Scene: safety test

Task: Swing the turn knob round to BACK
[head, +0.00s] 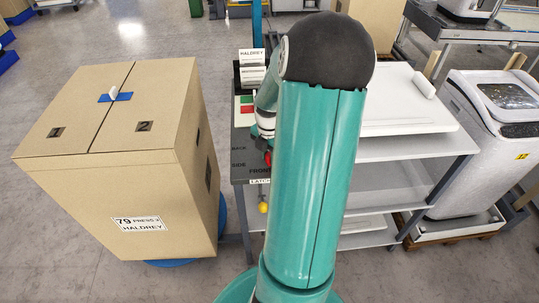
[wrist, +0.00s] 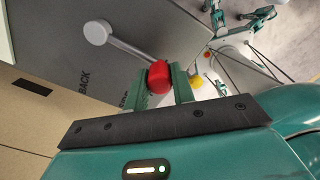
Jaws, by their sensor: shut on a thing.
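The turn knob has a red grip (wrist: 159,76) at the end of a grey lever that runs to a round grey hub (wrist: 97,32) in the wrist view. My gripper (wrist: 161,70) is shut on the red grip, one green finger on each side. The dark panel (wrist: 170,30) carries the word BACK, left of the grip; another word beside my left finger is partly hidden. In the head view the red grip (head: 267,157) shows beside the labels SIDE and FRONT; my arm hides the hub and most of my gripper.
A large cardboard box (head: 190,150) stands close left of the panel. A yellow knob (head: 263,207) hangs below the LATCH label. A shelf unit (head: 400,150) with a white top is to the right, and a white bin (head: 490,150) beyond it.

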